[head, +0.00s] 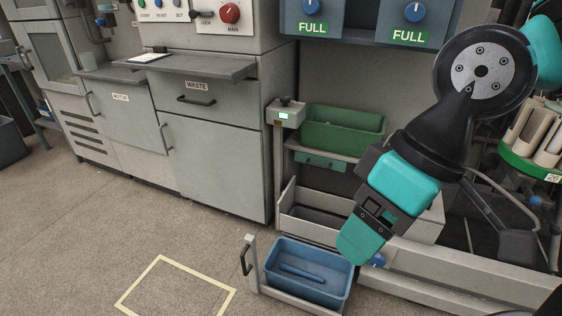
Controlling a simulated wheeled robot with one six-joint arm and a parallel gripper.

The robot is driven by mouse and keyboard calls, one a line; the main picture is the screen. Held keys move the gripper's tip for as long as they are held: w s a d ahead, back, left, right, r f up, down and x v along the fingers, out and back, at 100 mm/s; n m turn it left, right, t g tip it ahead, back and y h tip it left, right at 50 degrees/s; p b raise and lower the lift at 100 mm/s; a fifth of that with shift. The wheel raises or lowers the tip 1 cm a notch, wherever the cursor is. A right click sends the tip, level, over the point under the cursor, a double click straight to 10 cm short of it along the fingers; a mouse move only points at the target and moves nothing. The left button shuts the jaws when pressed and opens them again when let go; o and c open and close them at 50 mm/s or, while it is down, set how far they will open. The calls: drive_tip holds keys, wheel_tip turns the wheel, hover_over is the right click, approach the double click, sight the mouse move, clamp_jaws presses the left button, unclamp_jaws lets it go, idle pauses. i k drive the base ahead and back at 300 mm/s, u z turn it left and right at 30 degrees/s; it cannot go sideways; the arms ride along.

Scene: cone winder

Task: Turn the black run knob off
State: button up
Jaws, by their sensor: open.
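My gripper (362,238) hangs at the end of my turquoise and black arm, in front of the lower right machine frame. It points down toward the blue bin and appears empty. No knob is between its fingers. A small black knob or handle (195,14) sits on the upper left panel near the LOCK label; I cannot tell whether it is the run knob. A small grey box (287,116) with a lit green display has a dark knob-like part on top, and I cannot read its label. My gripper is well apart from both.
A red MAIN knob (229,13) is on the upper panel. Blue knobs (415,12) sit above FULL labels. A green bin (342,128) is on the shelf and a blue bin (308,274) is below. The floor around the yellow outline (176,289) is clear.

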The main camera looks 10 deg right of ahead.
sight(285, 100)
drive_tip(key=u, duration=0.05)
drive_tip(key=k, duration=0.65)
drive_tip(key=u, duration=0.7)
drive_tip(key=i, duration=1.3)
drive_tip(key=z, duration=0.65)
drive_tip(key=i, duration=0.5)
drive_tip(key=z, duration=0.45)
